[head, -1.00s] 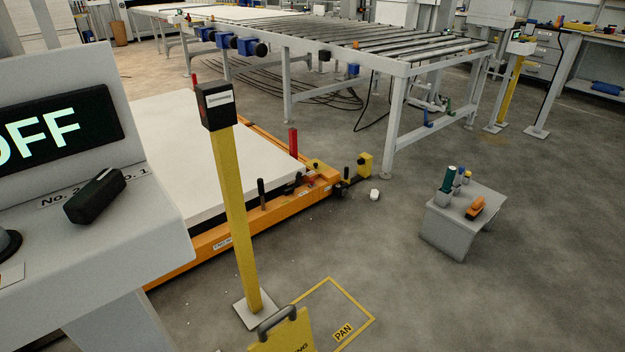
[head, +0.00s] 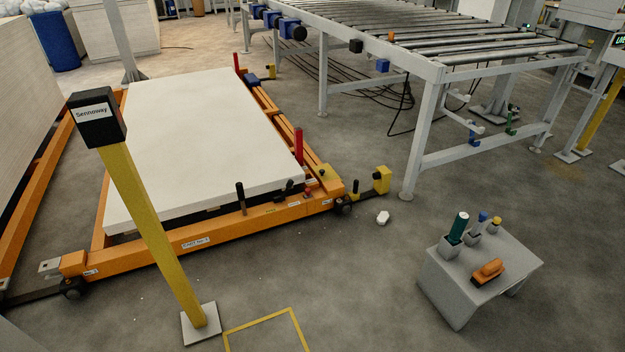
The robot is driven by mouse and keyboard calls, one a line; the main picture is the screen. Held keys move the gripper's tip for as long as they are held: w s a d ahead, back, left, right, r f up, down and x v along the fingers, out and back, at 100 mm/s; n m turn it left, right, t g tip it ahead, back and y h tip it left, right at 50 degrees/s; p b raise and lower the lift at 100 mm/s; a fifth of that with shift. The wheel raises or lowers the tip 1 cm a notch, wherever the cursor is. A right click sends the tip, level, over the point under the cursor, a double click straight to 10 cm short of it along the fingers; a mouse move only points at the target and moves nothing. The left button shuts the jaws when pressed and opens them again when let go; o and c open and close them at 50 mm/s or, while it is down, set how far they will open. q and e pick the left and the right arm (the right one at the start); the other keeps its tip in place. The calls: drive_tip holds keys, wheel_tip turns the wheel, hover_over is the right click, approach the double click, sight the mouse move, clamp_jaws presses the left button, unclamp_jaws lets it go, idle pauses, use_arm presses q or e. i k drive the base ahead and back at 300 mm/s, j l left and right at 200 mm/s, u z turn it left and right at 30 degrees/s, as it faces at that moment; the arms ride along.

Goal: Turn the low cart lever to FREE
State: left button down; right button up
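The low orange cart (head: 220,236) stands left of centre in the head view, with a thick white slab (head: 200,130) on it. A black upright handle (head: 240,196) rises at its front side. A red upright lever (head: 299,146) stands near its right corner, with a small black part (head: 290,186) beside it. Another short black handle (head: 355,187) is at the corner next to a yellow block (head: 381,179). I cannot tell which of these is the FREE lever, and no FREE marking is readable. Neither of my grippers is in view.
A yellow post (head: 150,230) with a black box stands before the cart. A roller conveyor (head: 430,85) is behind at right. A small grey stand (head: 455,290) holds bottles and an orange tool (head: 488,271). A white lump (head: 383,217) lies on the floor.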

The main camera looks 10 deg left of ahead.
sight(290, 182)
drive_tip(key=i, duration=0.75)
drive_tip(key=i+l+u, duration=0.1)
drive_tip(key=i, duration=0.65)
drive_tip(key=i+j, duration=0.25)
drive_tip(key=i, duration=0.3)
